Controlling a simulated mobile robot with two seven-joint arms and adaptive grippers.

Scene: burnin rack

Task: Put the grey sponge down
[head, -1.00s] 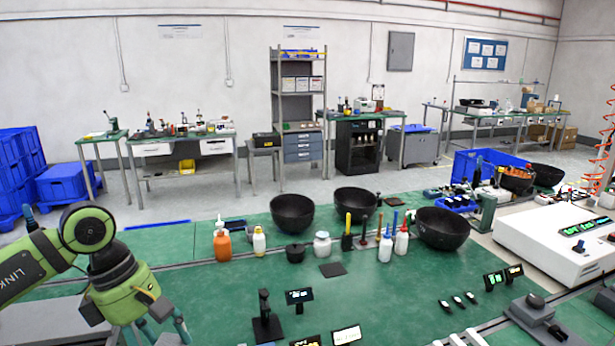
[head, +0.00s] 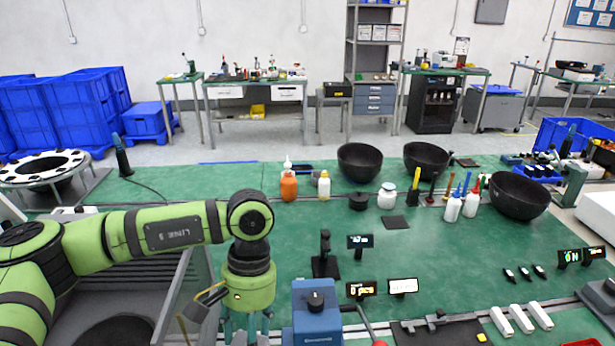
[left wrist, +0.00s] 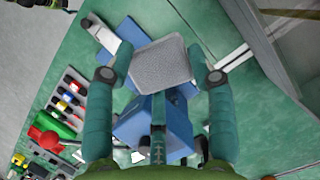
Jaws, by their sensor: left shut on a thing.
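The grey sponge (left wrist: 162,62) is a flat, rounded square held between the fingers of my left gripper (left wrist: 160,76) in the left wrist view. A blue machine (left wrist: 168,128) shows below and behind it there. In the head view my left gripper (head: 246,325) points down at the lower edge, just left of the blue machine (head: 318,318). The sponge is not visible in the head view. My right gripper is in neither view.
The green bench (head: 450,265) has clear room in its middle. A black stand (head: 325,258) and small displays (head: 360,241) stand right of my gripper. Bottles (head: 289,184) and black bowls (head: 360,162) line the back. A grey open-sided bin (head: 185,300) is at the left.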

